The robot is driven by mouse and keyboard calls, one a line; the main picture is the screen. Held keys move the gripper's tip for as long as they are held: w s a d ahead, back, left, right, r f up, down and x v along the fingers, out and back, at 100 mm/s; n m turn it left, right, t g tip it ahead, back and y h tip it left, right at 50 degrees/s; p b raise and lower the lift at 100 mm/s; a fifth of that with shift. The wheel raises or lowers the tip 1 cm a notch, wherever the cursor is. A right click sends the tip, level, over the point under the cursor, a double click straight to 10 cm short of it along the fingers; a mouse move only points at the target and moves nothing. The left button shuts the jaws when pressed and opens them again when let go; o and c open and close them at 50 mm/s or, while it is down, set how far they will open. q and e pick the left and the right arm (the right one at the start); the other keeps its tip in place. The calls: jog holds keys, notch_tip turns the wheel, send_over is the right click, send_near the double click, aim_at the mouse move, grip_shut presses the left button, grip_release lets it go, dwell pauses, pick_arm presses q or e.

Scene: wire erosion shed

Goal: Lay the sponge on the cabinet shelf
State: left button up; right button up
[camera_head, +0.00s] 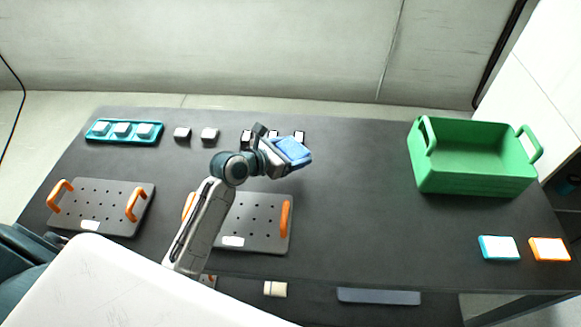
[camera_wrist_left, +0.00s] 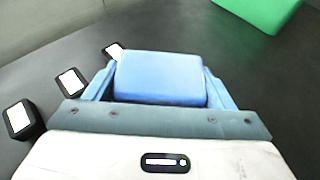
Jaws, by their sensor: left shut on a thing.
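A blue sponge (camera_head: 293,151) is held in the air above the dark table, left of the middle of the head view. My left gripper (camera_head: 285,153) is shut on it. In the left wrist view the sponge (camera_wrist_left: 160,78) sits between the two blue fingers of my left gripper (camera_wrist_left: 158,88), one on each side. My right gripper is in neither view. I cannot clearly make out a cabinet shelf in these frames.
A green crate (camera_head: 472,184) stands at the table's right, with a teal card (camera_head: 499,248) and an orange card (camera_head: 549,249) in front. Pegboard plates with orange handles (camera_head: 100,208) and a teal tray (camera_head: 90,138) are on the left. The dark table (camera_head: 360,215) is clear before the crate.

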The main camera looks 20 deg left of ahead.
pick_arm(q)
jog(key=shift+f, duration=2.8)
jog(key=shift+f, duration=0.15)
jog(key=o, duration=1)
jog(key=shift+c, duration=0.2)
